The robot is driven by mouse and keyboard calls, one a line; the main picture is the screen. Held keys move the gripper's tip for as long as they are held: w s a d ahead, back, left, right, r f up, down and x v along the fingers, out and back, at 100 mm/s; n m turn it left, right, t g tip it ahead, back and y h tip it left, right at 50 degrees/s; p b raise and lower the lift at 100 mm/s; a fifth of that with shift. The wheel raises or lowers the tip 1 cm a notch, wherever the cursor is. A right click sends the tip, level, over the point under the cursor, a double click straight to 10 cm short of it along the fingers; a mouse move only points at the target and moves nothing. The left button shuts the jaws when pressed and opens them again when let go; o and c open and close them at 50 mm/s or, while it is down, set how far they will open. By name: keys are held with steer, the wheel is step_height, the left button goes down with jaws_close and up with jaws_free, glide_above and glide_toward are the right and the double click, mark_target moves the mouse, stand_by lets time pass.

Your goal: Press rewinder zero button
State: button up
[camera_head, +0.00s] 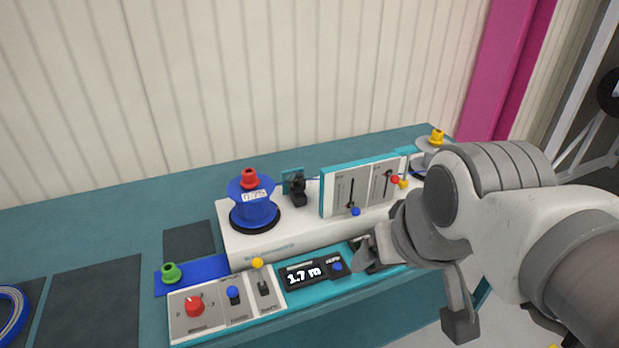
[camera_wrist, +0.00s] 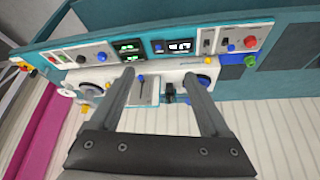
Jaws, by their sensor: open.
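The rewinder (camera_head: 300,225) is a white and teal machine on the bench. Its lit display (camera_head: 304,274) reads 1.7 m, and a small blue button (camera_head: 337,266) sits just right of it. In the wrist view, which is upside down, the same display (camera_wrist: 180,46) has the blue button (camera_wrist: 158,46) on its left. My gripper (camera_wrist: 159,75) is open and empty, its two fingers apart above the machine. In the head view my gripper is at the right of the display, apart from the blue button, and my arm hides the machine's right part.
A blue reel (camera_head: 254,208) with a red knob stands on the machine. An upright panel (camera_head: 362,188) with sliders stands behind the display. A control panel (camera_head: 226,308) with a red knob is at the front left. A green knob (camera_head: 171,272) is beside it. Dark mats (camera_head: 90,303) lie further left.

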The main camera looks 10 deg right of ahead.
steer(key=shift+d, duration=0.15)
steer(key=shift+c, duration=0.9)
jaws_close()
stand_by(0.6)
